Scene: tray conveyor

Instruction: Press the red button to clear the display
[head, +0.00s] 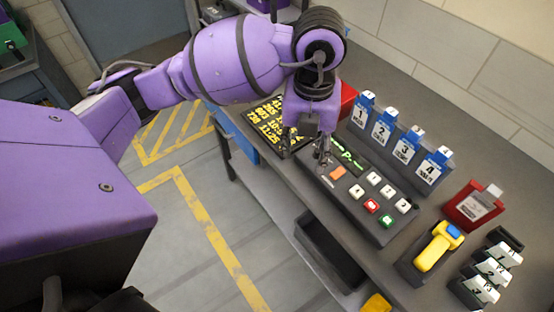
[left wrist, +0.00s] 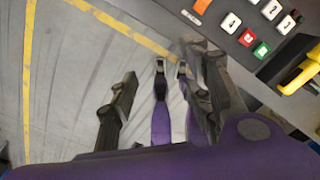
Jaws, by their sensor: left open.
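A dark control panel (head: 329,185) lies on the bench. Its red button (head: 371,206) sits between white buttons and a green button (head: 386,220); the red button also shows in the left wrist view (left wrist: 248,38). A small display (head: 347,156) with green characters is on the panel's far part, partly hidden by my gripper. My left gripper (head: 308,150) is open and empty over the panel's far left end, apart from the red button. In the left wrist view its spread fingers (left wrist: 160,65) have floor between them, and the panel is at top right.
An orange button (head: 338,173) and several white buttons share the panel. A board with yellow numbers (head: 268,118) is left of the gripper. Numbered blue-topped holders (head: 383,130) stand behind the panel. A yellow-handled device (head: 434,250) and a red box (head: 474,207) are at right.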

